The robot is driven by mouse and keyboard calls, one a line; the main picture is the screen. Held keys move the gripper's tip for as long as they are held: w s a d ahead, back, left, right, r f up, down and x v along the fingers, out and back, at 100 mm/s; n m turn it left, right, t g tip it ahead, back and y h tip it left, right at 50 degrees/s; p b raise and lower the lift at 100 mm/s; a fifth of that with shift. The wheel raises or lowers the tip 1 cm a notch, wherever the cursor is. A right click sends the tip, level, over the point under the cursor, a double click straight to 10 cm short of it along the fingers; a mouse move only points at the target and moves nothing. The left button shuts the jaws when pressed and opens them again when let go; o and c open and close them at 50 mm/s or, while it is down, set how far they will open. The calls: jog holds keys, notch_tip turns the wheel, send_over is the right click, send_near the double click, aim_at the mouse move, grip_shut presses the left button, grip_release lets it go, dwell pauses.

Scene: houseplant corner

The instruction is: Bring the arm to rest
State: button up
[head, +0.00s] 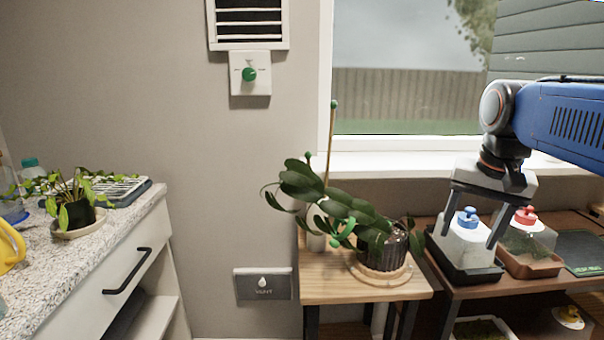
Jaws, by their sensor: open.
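My gripper (478,232) hangs from my blue arm at the right of the head view. Its two dark fingers point down and are spread apart. A clear cover with a blue knob (467,217) on a black tray shows between and behind the fingers. Whether the fingers touch the cover cannot be told from this view.
A second cover with a red knob (525,215) stands on a brown tray just right. A leafy plant in a dark ribbed pot (382,247) stands on a wooden table (340,287) to the left. A stone-topped counter (130,215) is at far left.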

jog(key=s+a+f+n+t, duration=0.1)
jog(key=s+a+f+n, duration=0.1)
jog(key=s+f, duration=0.5)
jog(key=s+a+f+n+t, duration=0.1)
jog(key=s+a+f+n, duration=0.1)
jog(key=s+f, duration=0.4)
notch_tip(320, 180, down, 4)
jog(key=shift+s+a+n, duration=0.3)
jog(key=shift+s+n, duration=0.1)
jog(key=shift+n, duration=0.5)
